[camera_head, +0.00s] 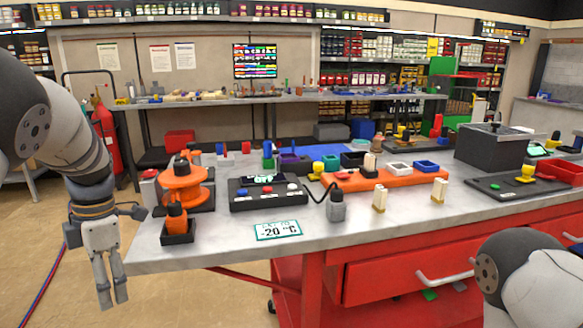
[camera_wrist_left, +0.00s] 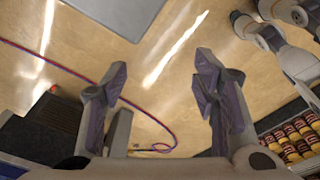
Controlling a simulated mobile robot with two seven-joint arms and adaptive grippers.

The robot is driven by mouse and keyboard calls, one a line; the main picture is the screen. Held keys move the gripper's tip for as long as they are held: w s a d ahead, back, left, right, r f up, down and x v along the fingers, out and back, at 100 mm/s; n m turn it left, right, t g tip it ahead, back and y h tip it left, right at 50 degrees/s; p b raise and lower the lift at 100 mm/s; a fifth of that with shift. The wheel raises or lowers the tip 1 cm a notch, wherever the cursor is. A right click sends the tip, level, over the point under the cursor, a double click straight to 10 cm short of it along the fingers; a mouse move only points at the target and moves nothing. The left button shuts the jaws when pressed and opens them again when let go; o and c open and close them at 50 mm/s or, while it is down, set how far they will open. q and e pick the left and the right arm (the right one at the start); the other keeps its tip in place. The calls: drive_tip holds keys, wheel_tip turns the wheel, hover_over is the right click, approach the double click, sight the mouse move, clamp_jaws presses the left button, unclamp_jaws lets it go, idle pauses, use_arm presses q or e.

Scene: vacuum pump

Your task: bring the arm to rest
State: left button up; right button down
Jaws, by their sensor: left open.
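My left arm comes in from the left in the head view, and its gripper (camera_head: 112,295) hangs fingers-down beside the left end of the workbench (camera_head: 160,258). The gripper is clear of the bench top, over the floor. In the left wrist view the left gripper (camera_wrist_left: 163,85) is open, its two dark fingers apart with only floor between them. Part of my right arm (camera_head: 520,275) shows at the lower right of the head view; its gripper is not in view.
Near the bench's left end stand an orange vacuum pump (camera_head: 184,185) and a small orange bottle in a black tray (camera_head: 178,238). A temperature display (camera_head: 277,231) lies near the front edge. A red cylinder (camera_head: 106,125) stands behind my left arm. A hose (camera_wrist_left: 75,65) lies on the floor.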

use_arm(q)
drive_tip(key=s+d+f+m+g, duration=0.1)
drive_tip(key=s+d+f+m, duration=0.2)
drive_tip(key=s+f+m, duration=1.75)
drive_tip(key=s+d+f+m, duration=0.2)
drive_tip(key=s+d+m, duration=0.1)
drive_tip(key=s, duration=0.5)
drive_tip(key=s+d+f+m+h, duration=0.1)
drive_tip(key=s+d+m, duration=0.3)
drive_tip(key=s, duration=0.5)
drive_tip(key=shift+s+d+f, duration=0.15)
drive_tip(key=shift+d+f, duration=0.4)
drive_tip(key=shift+f, duration=0.2)
